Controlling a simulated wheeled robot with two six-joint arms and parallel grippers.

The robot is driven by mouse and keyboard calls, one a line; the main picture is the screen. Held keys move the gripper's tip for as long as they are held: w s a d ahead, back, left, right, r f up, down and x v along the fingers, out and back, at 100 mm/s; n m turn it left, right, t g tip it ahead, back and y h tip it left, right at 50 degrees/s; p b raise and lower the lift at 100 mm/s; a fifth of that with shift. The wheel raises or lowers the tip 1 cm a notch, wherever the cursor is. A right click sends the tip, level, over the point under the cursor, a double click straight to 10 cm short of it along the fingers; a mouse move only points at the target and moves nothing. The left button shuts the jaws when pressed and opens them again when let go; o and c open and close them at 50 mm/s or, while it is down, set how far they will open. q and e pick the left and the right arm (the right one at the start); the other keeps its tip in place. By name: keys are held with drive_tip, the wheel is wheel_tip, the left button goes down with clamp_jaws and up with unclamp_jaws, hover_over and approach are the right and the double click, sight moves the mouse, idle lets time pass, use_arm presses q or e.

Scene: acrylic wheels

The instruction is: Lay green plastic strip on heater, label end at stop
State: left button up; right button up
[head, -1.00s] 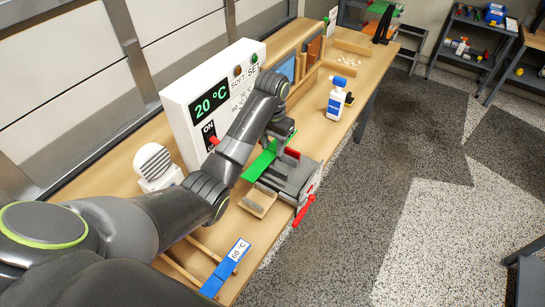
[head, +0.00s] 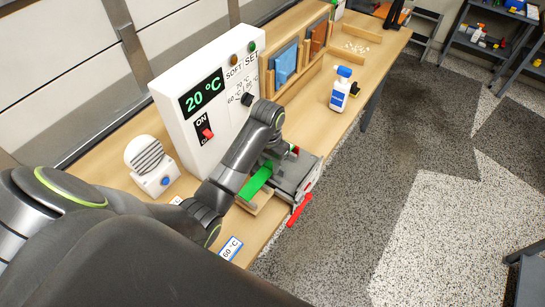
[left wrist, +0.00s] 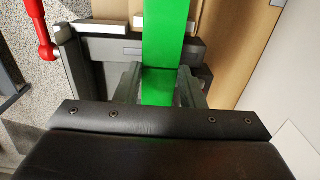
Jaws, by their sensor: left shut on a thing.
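The green strip (head: 255,183) is in my left gripper (head: 270,163), over the near-left side of the grey bench fixture (head: 297,177), which seems to be the heater. In the left wrist view the strip (left wrist: 165,40) runs straight between the two fingers (left wrist: 158,88), and the gripper is shut on it. The strip crosses over the grey fixture (left wrist: 92,50). Whether it touches the fixture I cannot tell. Its label and the stop cannot be made out. My forearm hides part of the fixture. My right gripper is not in view.
A white control box (head: 205,95) reading 20 °C stands behind the arm. A red lever (head: 300,209) sticks out at the bench front. A blue-and-white bottle (head: 340,90), a round striped device (head: 150,165) and a 60 °C label (head: 231,248) are also on the bench.

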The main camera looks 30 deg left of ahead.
use_arm(q)
drive_tip(key=shift+w+f, duration=0.2)
drive_tip(key=shift+w, duration=0.1)
drive_tip(key=shift+s, duration=0.4)
drive_tip(key=shift+w+f, duration=0.15)
drive_tip(key=shift+f, duration=0.3)
drive_tip(key=o, duration=1.1)
drive_tip(key=shift+c, duration=0.2)
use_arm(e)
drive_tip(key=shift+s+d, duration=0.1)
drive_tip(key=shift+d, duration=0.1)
